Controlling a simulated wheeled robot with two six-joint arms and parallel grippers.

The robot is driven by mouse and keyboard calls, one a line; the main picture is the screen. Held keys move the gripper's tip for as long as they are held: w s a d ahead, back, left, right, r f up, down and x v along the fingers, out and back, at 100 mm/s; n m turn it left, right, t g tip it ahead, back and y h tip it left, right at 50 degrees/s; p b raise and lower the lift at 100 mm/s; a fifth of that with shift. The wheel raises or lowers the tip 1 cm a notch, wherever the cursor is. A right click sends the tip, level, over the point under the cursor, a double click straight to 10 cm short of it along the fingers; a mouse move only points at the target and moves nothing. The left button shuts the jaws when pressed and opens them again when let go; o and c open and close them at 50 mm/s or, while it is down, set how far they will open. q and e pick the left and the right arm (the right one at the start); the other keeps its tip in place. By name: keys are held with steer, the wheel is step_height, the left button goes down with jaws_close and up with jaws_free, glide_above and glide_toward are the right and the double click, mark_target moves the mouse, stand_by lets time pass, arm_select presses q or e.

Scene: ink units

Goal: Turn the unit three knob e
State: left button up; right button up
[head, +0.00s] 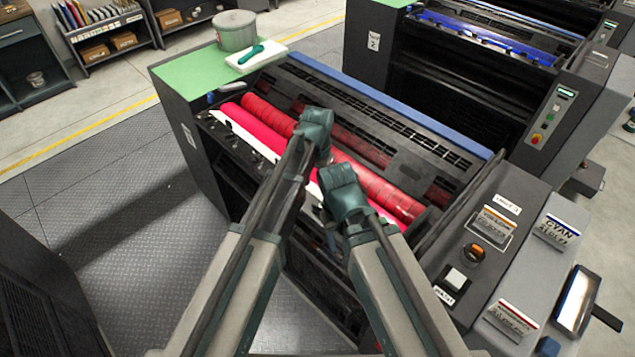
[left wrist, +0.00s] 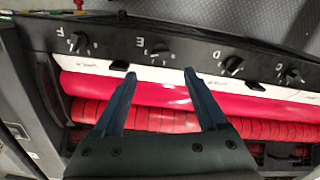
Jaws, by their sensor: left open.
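Knob e (left wrist: 160,48) is a dark knob with a pointer grip on the black strip in the left wrist view, beside a white letter E. My open left gripper (left wrist: 160,74) has its two fingers apart and empty, pointing toward knob e and a little short of it in the picture. Knob F (left wrist: 77,42) is to its left, knob D (left wrist: 233,65) and knob C (left wrist: 292,76) to its right. In the head view my arms cover much of the knob strip, and knob e cannot be made out. My right gripper's jaws are hidden there.
The control panel (head: 480,215) is at the right. A grey can (head: 236,32) and a white pad (head: 257,57) stand on the far green top. The floor left is clear.

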arm_select(q)
step_height(320, 180, up, 4)
steer(key=p, duration=0.3)
steer(key=shift+r, duration=0.25)
steer(key=s+a+f+n+b, duration=0.1)
steer(key=s+a+f+b, duration=0.2)
steer(key=s+f+b, duration=0.4)
steer(key=s+a+f+n+y+b, duration=0.1)
steer(key=s+a+f+b, duration=0.2)
steer(key=s+f+b, duration=0.5)
steer(key=s, duration=0.4)
steer(key=shift+f, duration=0.1)
